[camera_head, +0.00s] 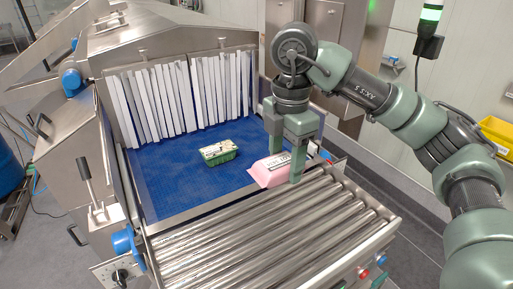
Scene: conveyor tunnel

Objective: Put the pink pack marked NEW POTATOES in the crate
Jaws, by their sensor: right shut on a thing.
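A pink pack (264,173) with a pale label is held in my right gripper (287,166), which is shut on it. The pack is over or at the border between the blue belt and the steel rollers. I cannot tell if it touches anything below. The label's words are too small to read. I see no crate that is clearly the task's one; a yellow bin (498,133) shows partly at the right edge. My left gripper is out of view.
A green pack (219,152) lies on the blue belt (172,192), left of the pink pack. White strip curtains (170,102) hang at the tunnel mouth. The roller conveyor (235,250) in front is clear. Levers and blue knobs stick out at the left side.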

